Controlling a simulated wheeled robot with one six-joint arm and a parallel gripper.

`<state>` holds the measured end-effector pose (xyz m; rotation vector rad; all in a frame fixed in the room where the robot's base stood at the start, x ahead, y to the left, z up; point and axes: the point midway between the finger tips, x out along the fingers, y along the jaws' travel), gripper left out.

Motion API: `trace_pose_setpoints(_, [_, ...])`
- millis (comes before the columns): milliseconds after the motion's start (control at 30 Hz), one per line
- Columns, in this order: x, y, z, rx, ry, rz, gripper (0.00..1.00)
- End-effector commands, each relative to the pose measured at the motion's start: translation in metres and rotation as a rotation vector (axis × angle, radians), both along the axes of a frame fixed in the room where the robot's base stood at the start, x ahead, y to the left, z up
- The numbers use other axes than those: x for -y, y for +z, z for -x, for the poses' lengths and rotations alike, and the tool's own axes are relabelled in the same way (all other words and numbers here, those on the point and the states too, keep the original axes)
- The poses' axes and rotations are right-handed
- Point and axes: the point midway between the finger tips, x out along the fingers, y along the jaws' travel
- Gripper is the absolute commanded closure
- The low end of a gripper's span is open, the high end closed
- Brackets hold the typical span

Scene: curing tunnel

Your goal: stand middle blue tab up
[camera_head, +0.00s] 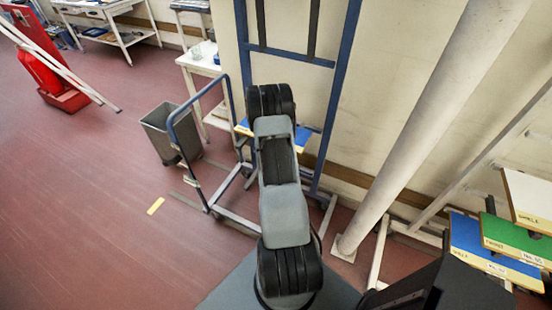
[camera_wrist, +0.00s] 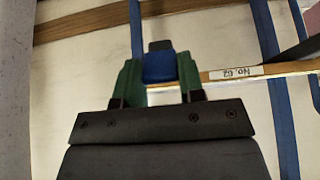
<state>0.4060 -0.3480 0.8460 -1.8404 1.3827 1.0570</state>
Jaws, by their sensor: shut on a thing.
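In the wrist view my gripper (camera_wrist: 160,72) shows its two green fingers, one on each side of a blue tab (camera_wrist: 160,66). The fingers are shut on the tab. A dark grey piece (camera_wrist: 160,45) shows just beyond the tab's far edge; I cannot tell what it belongs to. Whether the tab stands up or lies flat is not clear from here. In the head view my arm hides the gripper and the tab.
A pale board edge labelled No. 62 (camera_wrist: 236,73) runs beside the fingers, near blue uprights (camera_wrist: 272,60). In the head view, a blue frame (camera_head: 335,95) stands behind my arm, a grey bin (camera_head: 165,132) at left, a white column (camera_head: 425,110) at right. Floor at left is open.

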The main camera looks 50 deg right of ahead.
Motion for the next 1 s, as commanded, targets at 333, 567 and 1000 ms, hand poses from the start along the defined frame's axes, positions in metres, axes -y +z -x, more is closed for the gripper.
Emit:
trace_pose_setpoints(333, [0.0015,-0.0026,0.003,-0.008,-0.006,-0.012,0.88])
trace_pose_setpoints(567, [0.0012,-0.003,0.0033,-0.009,-0.007,-0.012,0.62])
trace_pose_setpoints(1000, [-0.001,-0.0011,-0.0004,-0.006,0.002,-0.012,0.38])
